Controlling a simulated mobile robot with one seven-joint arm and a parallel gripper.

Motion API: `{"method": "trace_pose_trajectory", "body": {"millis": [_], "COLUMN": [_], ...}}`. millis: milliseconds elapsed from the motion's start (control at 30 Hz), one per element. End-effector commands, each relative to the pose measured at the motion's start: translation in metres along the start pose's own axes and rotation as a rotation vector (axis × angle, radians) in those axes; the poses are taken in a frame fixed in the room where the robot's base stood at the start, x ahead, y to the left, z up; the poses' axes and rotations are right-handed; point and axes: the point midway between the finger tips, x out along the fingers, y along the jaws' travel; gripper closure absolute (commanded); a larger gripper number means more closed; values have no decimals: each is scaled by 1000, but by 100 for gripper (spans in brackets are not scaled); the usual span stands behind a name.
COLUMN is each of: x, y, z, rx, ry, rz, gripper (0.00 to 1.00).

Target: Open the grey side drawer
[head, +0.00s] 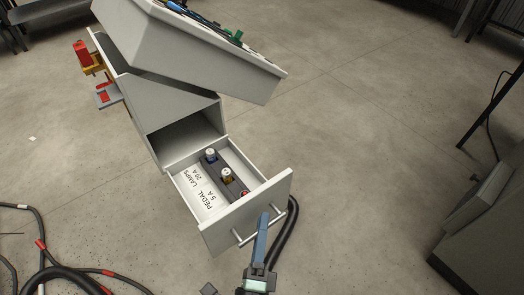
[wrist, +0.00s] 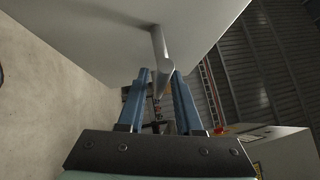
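The grey side drawer (head: 246,213) is pulled well out of the lower part of the grey cabinet in the head view. Its inside shows a white label reading pedal and lamps and a dark strip with round fittings. A thin bar handle (head: 243,238) runs along its front. My gripper (head: 265,222) is at this handle, in front of the drawer face. The drawer front (wrist: 90,35) fills the upper left there.
A tilted grey top unit (head: 195,50) with tools sits above the cabinet. Red and yellow parts (head: 84,57) stick out at its left side. Black cables (head: 50,265) lie on the floor at lower left. A grey unit (head: 490,235) stands at the right. Floor between is clear.

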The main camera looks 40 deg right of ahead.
Motion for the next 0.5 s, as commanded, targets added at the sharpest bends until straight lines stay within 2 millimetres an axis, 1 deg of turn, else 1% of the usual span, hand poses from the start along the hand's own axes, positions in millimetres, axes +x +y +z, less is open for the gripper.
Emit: {"method": "trace_pose_trajectory", "body": {"millis": [333,433,500], "x": [0,-7,-17], "y": [0,0,0], "z": [-1,-1,-1], "rx": [-1,-2,-2], "ry": [2,1,1], "rz": [-1,0,1], "gripper": [56,56,56]}}
